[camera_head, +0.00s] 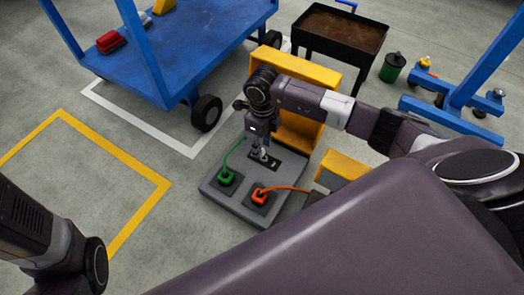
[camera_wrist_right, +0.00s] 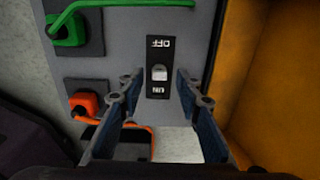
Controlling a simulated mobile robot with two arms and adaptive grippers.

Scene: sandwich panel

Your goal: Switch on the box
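The grey box (camera_head: 230,203) lies on the floor in the head view, with a black switch plate on its top face. In the right wrist view the switch (camera_wrist_right: 159,73) is a light knob between the words OFF and ON, which read upside down, and it sits nearer ON. I cannot tell its state for sure. My right gripper (camera_head: 262,153) points down over the switch plate. In the right wrist view its two fingers (camera_wrist_right: 155,84) are apart, one on each side of the plate, with nothing between them. My left gripper is out of view.
A green plug (camera_head: 227,178) and an orange plug (camera_head: 260,196) with cables sit on the box. A yellow panel (camera_head: 298,128) stands behind it. A blue cart (camera_head: 170,60), a black bin cart (camera_head: 340,35) and a blue stand (camera_head: 450,115) are around. Floor to the left is clear.

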